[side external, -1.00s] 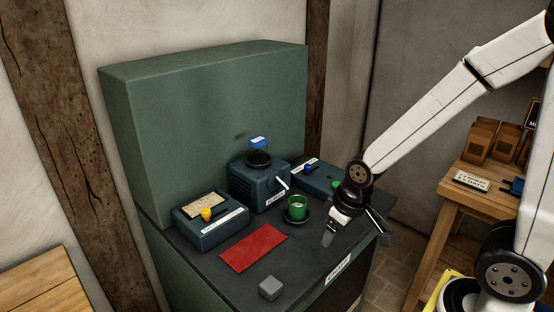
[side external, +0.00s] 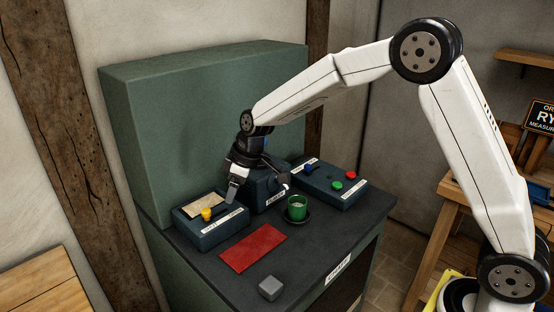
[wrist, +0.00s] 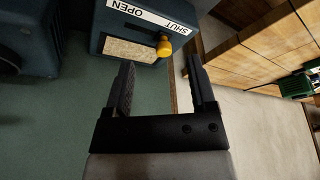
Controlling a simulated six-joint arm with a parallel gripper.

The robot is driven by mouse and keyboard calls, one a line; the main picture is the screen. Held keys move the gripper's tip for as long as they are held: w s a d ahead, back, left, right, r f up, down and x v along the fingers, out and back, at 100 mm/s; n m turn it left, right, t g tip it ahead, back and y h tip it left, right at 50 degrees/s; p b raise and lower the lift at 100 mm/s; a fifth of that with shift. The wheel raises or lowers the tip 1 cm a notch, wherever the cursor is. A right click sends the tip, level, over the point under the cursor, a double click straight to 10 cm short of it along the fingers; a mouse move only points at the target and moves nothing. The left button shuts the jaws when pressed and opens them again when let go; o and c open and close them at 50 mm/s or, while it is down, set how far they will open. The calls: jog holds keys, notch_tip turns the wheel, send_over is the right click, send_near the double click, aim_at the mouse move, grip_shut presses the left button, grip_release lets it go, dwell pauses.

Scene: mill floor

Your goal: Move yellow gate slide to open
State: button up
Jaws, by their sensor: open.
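The yellow gate slide (side external: 207,215) is a small knob at the left end of a slot on a dark blue box (side external: 205,240) on the bench. In the wrist view the yellow knob (wrist: 164,46) sits at the SHUT end of the label (wrist: 150,15), away from OPEN. My gripper (side external: 257,188) is open and empty, up and to the right of the knob. In the wrist view my gripper (wrist: 160,62) has its fingers apart, with the knob beyond the tips and between their lines. I see no contact with the knob.
A blue machine (side external: 262,190) stands partly hidden behind my gripper. A green cup (side external: 297,208) stands to its front right, and a box with red and green buttons (side external: 335,188) farther right. A red mat (side external: 254,248) and grey block (side external: 270,288) lie in front. A green panel (side external: 200,120) rises behind.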

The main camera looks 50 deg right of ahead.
aim_at(207, 210)
jog(key=shift+n+y, duration=0.4)
jog(key=shift+n, duration=0.5)
jog(key=shift+w+a+r, duration=0.1)
jog(key=shift+w+a, duration=0.55)
jog(key=shift+w, duration=0.35)
jog(key=shift+w+a+r, duration=0.1)
jog(key=shift+w+a, duration=0.5)
jog(key=shift+w, duration=0.4)
jog(key=shift+f, duration=0.2)
jog(key=shift+x, duration=3.75)
grip_shut()
